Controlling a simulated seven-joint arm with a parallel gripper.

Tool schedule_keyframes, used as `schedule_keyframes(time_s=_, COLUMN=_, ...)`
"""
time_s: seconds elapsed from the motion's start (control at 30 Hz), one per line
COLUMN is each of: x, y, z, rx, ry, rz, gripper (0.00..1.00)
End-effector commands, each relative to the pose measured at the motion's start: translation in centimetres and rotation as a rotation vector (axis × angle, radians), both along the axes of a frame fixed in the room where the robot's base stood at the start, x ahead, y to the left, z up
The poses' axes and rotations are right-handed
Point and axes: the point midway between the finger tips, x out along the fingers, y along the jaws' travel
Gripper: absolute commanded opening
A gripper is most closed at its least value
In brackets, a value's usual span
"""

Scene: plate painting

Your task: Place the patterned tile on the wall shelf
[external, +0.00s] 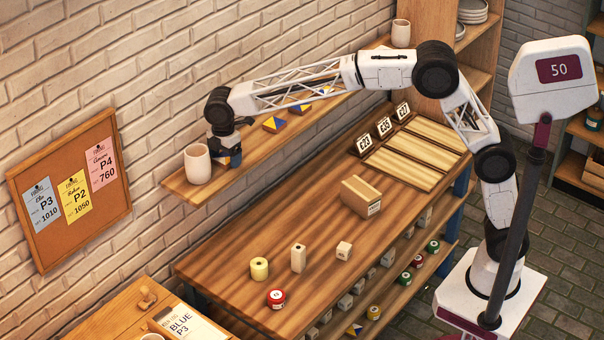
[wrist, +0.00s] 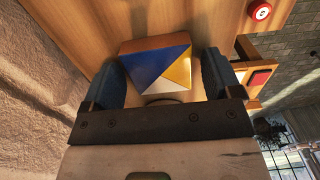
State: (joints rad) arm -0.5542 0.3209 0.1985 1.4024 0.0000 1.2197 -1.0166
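My gripper (external: 228,150) is at the wall shelf (external: 262,148), just right of the white cup. In the wrist view, a patterned tile (wrist: 158,66) with blue, yellow and white triangles and a brown edge sits between the two fingers of my gripper (wrist: 160,82). More blue and yellow patterned tiles (external: 274,124) stand farther along the shelf, partly behind my arm.
The white cup (external: 197,165) stands close to my gripper near the shelf's left end. Another cup (external: 400,33) is at the far end. Below, the workbench (external: 225,262) holds a cardboard box (external: 361,196), small blocks and rolls. The brick wall borders the shelf.

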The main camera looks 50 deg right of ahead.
Motion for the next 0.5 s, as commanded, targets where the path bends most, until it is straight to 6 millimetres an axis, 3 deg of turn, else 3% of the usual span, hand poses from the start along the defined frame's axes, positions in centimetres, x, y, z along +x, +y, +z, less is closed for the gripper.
schedule_keyframes(time_s=0.5, x=0.01, y=0.01, z=0.81, rx=0.0, ry=0.0, rz=0.0, gripper=0.87)
